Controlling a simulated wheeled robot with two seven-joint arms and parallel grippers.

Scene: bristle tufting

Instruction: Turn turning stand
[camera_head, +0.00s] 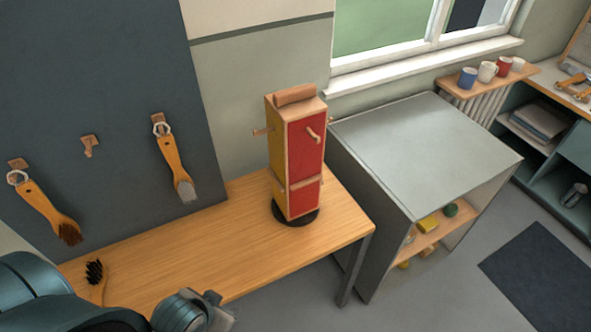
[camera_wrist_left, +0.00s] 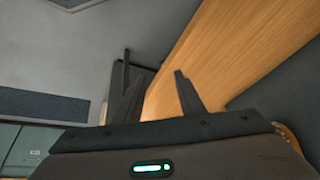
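The turning stand (camera_head: 305,160) is an upright wooden-framed tower on a black round base (camera_head: 295,213), at the right part of the wooden table. It shows a red face and a narrower yellow face, with wooden pegs and a wooden block on top. My left gripper (camera_head: 217,303) is low in the head view, by the table's front edge, well apart from the stand. In the left wrist view its two dark fingers (camera_wrist_left: 157,90) are spread with nothing between them. The stand cannot be made out in that view. My right gripper is not in view.
The wooden table (camera_head: 220,250) is mostly clear; a dark-bristled brush (camera_head: 96,275) lies at its left. Two brushes (camera_head: 45,210) (camera_head: 175,165) hang on the dark wall panel, with an empty hook (camera_head: 89,145) between them. A grey cabinet (camera_head: 430,145) stands just right of the stand.

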